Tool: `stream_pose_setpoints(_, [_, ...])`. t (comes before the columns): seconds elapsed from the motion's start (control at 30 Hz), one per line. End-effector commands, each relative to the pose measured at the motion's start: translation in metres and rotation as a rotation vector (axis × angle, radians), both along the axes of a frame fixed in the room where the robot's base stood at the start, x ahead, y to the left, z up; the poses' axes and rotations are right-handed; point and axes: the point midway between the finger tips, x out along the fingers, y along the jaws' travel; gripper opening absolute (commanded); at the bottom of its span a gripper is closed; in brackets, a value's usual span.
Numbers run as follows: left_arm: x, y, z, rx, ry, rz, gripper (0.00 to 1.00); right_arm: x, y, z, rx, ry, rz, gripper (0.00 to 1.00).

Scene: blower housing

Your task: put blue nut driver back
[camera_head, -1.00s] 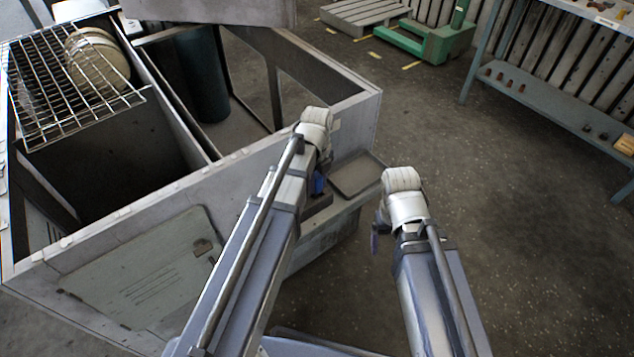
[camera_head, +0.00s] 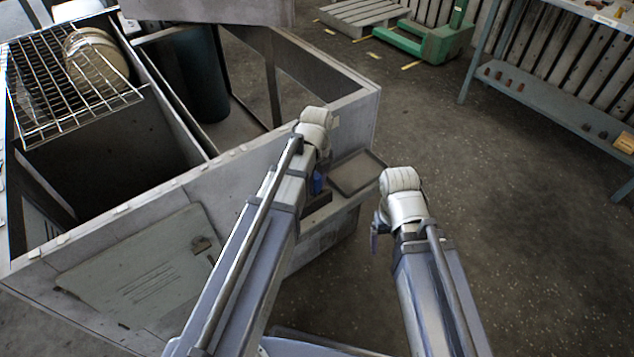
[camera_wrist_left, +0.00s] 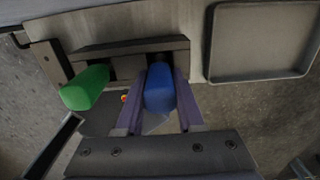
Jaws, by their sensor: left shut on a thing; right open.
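The blue nut driver's handle (camera_wrist_left: 160,92) is between the two fingers of my left gripper (camera_wrist_left: 160,78), which is shut on it. In the head view a bit of the blue handle (camera_head: 317,182) shows beside my left wrist. The handle's far end meets a dark rack (camera_wrist_left: 120,48) on the housing's ledge; its shaft is hidden, so I cannot tell how deep it sits. A green-handled driver (camera_wrist_left: 85,88) is at the rack's left part. My right gripper (camera_head: 377,224) is open and empty, off to the right of the ledge.
A shallow grey tray (camera_wrist_left: 256,78) is right of the rack, also seen in the head view (camera_head: 357,173). The large open housing (camera_head: 150,215) fills the left, with a wire grid (camera_head: 50,105) on top. Floor right of my arms is clear up to a bench (camera_head: 560,110).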

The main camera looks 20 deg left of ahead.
Motion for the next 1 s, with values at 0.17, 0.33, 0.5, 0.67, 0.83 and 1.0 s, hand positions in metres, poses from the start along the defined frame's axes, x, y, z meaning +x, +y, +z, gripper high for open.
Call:
stream_pose_setpoints(0.17, [0.0008, 0.0015, -0.0039, -0.013, 0.013, 0.005, 0.40, 0.0000, 0.0000, -0.0038, 0.000, 0.000, 0.000, 0.85])
stream_pose_setpoints(0.33, [0.0012, 0.0015, -0.0040, -0.013, 0.013, 0.006, 0.59, 0.0000, 0.0000, -0.0040, 0.000, 0.000, 0.000, 0.85])
stream_pose_setpoints(0.5, [0.0017, 0.0016, -0.0041, -0.013, 0.013, 0.006, 0.72, 0.0000, 0.0000, -0.0040, 0.000, 0.000, 0.000, 0.85])
stream_pose_setpoints(0.67, [0.0019, 0.0015, -0.0041, -0.013, 0.013, 0.006, 0.76, 0.0000, 0.0000, -0.0041, 0.000, 0.000, 0.000, 0.85])
stream_pose_setpoints(0.83, [0.0023, 0.0016, -0.0041, -0.013, 0.011, 0.006, 0.96, 0.0000, 0.0000, -0.0040, 0.000, 0.000, 0.000, 0.85])
stream_pose_setpoints(1.0, [0.0027, 0.0016, -0.0039, -0.013, 0.011, 0.005, 1.00, 0.0000, 0.0000, -0.0039, 0.000, 0.000, 0.000, 0.85])
